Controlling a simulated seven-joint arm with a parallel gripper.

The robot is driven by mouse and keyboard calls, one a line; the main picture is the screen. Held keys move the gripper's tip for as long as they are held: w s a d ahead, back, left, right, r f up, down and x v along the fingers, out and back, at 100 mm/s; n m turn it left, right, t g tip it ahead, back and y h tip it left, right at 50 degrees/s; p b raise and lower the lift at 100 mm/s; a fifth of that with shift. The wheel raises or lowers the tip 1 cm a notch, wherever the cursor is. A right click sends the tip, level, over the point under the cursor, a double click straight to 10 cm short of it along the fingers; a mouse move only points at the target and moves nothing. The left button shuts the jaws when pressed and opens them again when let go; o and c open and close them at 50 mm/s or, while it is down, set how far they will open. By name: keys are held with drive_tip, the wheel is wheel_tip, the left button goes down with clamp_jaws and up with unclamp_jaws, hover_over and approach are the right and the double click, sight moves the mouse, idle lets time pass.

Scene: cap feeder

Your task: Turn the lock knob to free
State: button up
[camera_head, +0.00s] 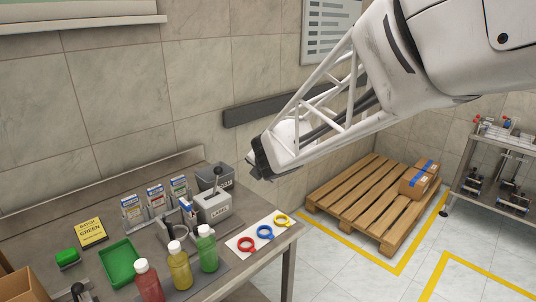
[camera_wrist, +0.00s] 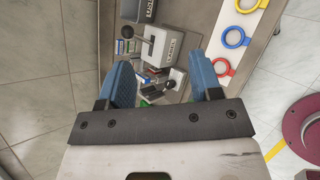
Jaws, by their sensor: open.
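My gripper (camera_head: 260,168) hangs in the air above the back right part of the table in the head view. In the wrist view its two blue fingers (camera_wrist: 164,78) are spread, with nothing between them. A grey box marked LABEL (camera_head: 212,207) stands on the table below it and carries a lever with a black ball knob (camera_head: 218,171). This knob also shows in the wrist view (camera_wrist: 127,32), beyond the left finger and apart from it. Another dark knob-like part (camera_head: 78,291) shows at the bottom left. I cannot tell which is the lock knob or its setting.
Red, yellow and green bottles (camera_head: 179,265) stand at the table's front. Colored rings (camera_head: 265,232) lie on a white sheet at the right. A green tray (camera_head: 119,262), a yellow BATCH GREEN card (camera_head: 91,232) and labelled dispensers (camera_head: 156,201) are left of the box. A pallet (camera_head: 360,195) is on the floor.

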drive_tip(key=shift+a, duration=0.1)
drive_tip(key=s+a+f+n+g, duration=0.1)
drive_tip(key=a+f+n+g, duration=0.7)
drive_tip(key=a+f+n, duration=0.8)
drive_tip(key=shift+s+a+n+y, duration=0.15)
drive_tip(key=shift+a+n+y, duration=0.25)
drive_tip(key=shift+a+n, duration=0.65)
drive_tip(key=shift+f, duration=0.25)
drive_tip(key=shift+x, duration=3.75)
drive_tip(key=shift+a, duration=0.1)
drive_tip(key=c, duration=0.9)
